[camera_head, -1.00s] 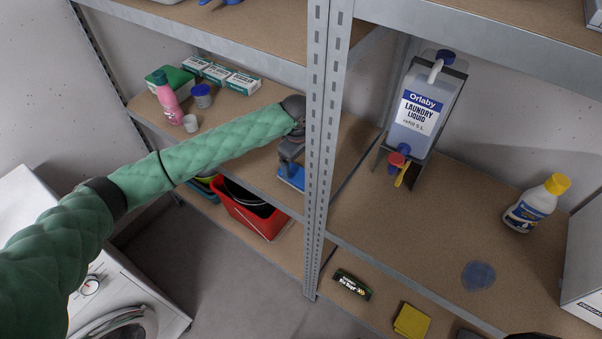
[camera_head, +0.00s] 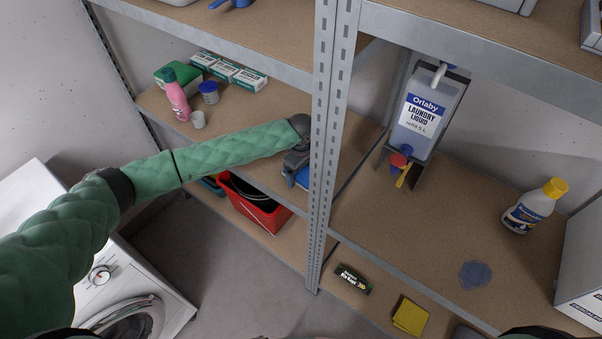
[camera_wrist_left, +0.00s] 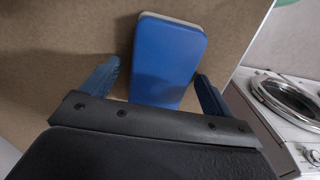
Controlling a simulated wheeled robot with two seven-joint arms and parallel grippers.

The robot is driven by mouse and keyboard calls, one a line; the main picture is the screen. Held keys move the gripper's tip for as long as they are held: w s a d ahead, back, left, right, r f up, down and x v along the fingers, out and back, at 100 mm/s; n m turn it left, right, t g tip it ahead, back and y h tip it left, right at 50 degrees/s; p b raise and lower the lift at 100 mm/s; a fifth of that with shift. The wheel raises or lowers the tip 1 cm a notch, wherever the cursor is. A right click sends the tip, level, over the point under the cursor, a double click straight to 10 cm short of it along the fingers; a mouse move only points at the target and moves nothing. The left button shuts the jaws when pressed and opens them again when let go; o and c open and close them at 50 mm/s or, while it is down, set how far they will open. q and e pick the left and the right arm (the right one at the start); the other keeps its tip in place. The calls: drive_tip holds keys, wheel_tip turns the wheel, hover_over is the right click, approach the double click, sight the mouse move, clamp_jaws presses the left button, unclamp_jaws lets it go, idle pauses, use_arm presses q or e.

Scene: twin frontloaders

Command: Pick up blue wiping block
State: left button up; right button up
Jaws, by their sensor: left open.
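The blue wiping block (camera_wrist_left: 168,58) lies on the brown shelf board in the left wrist view, with a pale layer along its far edge. My left gripper (camera_wrist_left: 158,88) is open, with one finger on each side of the block's near part. A gap shows on the left side; the right finger is close to the block. In the head view my left gripper (camera_head: 296,166) is at the middle shelf beside the upright post, and a bit of the blue block (camera_head: 303,178) shows by it, mostly hidden. I cannot make out my right gripper.
A perforated metal post (camera_head: 322,150) stands right beside my left gripper. A pink bottle (camera_head: 177,98), a blue-lidded jar (camera_head: 209,93) and a small white cup (camera_head: 198,120) stand on the same shelf. A red bucket (camera_head: 252,207) is below. A washing machine (camera_head: 110,270) stands at left.

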sight(301, 171)
use_arm(q)
drive_tip(key=c, duration=1.1)
drive_tip(key=shift+r, duration=0.2)
use_arm(e)
drive_tip(key=shift+d+f, duration=0.1)
drive_tip(key=shift+f, duration=0.05)
use_arm(q)
drive_tip(key=shift+r+b, duration=0.3)
wheel_tip(301, 171, up, 3)
drive_tip(key=shift+f+b, duration=0.15)
drive_tip(key=shift+b, duration=0.5)
wheel_tip(301, 171, up, 5)
drive_tip(key=shift+r+b, duration=0.1)
drive_tip(key=shift+b, duration=0.7)
drive_tip(key=shift+r, duration=0.6)
use_arm(e)
drive_tip(key=w+a+r, duration=0.3)
drive_tip(key=w+r, duration=0.1)
drive_tip(key=w, duration=0.2)
drive_tip(key=shift+r, duration=0.35)
